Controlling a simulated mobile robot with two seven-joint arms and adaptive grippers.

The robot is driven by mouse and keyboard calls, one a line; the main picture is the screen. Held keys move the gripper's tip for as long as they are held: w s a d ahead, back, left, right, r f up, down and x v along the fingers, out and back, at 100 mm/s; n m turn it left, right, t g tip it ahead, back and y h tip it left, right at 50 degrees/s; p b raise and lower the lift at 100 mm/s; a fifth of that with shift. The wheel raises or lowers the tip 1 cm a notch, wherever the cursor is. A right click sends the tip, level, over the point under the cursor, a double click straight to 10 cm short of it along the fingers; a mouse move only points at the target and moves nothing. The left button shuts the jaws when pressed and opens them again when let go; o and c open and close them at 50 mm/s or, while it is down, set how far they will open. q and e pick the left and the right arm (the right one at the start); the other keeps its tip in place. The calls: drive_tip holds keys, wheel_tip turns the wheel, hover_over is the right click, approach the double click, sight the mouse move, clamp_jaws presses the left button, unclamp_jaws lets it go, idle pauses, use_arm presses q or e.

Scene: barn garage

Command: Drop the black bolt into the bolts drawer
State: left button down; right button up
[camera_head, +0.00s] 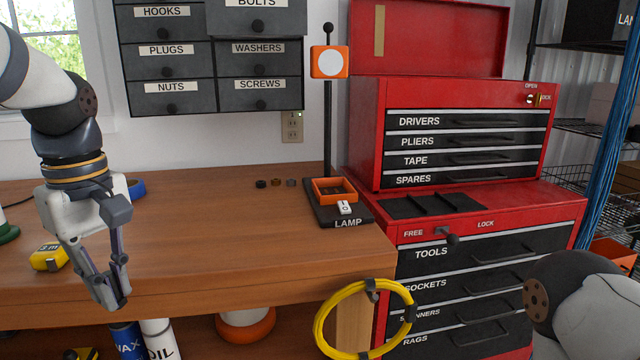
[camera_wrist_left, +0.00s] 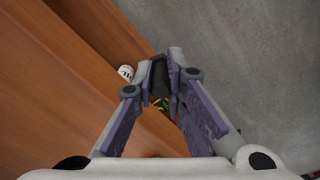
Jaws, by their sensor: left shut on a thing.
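My left gripper (camera_head: 117,300) hangs at the front edge of the workbench, pointing down, low on the left of the head view. In the left wrist view its fingertips (camera_wrist_left: 160,78) are shut on a dark cylindrical piece, which looks like the black bolt (camera_wrist_left: 160,71). The bolt is hard to make out in the head view. The bolts drawer (camera_head: 257,22) is at the top of the grey wall cabinet, cut by the frame's upper edge. Its front stands out from its neighbours, so it looks pulled out; its inside is not visible. My right gripper is out of view.
Closed drawers, including washers (camera_head: 259,60) and screws (camera_head: 261,93), lie below the bolts drawer. The wooden workbench (camera_head: 210,225) is mostly clear. A lamp stand (camera_head: 328,110), a yellow tape measure (camera_head: 48,257) and a red tool chest (camera_head: 365,130) stand around it.

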use_arm(q)
drive_tip(key=s+d+f+m, duration=0.3)
drive_tip(key=d+f+m, duration=0.1)
drive_tip(key=f+m, duration=0.2)
drive_tip(key=s+d+f+m, duration=0.4)
drive_tip(key=d+f+m, duration=0.1)
drive_tip(key=f, duration=0.3)
drive_tip(key=shift+s+f+m, duration=0.2)
drive_tip(key=shift+f+m, duration=0.1)
drive_tip(key=shift+m, duration=0.4)
drive_tip(key=shift+d, duration=0.1)
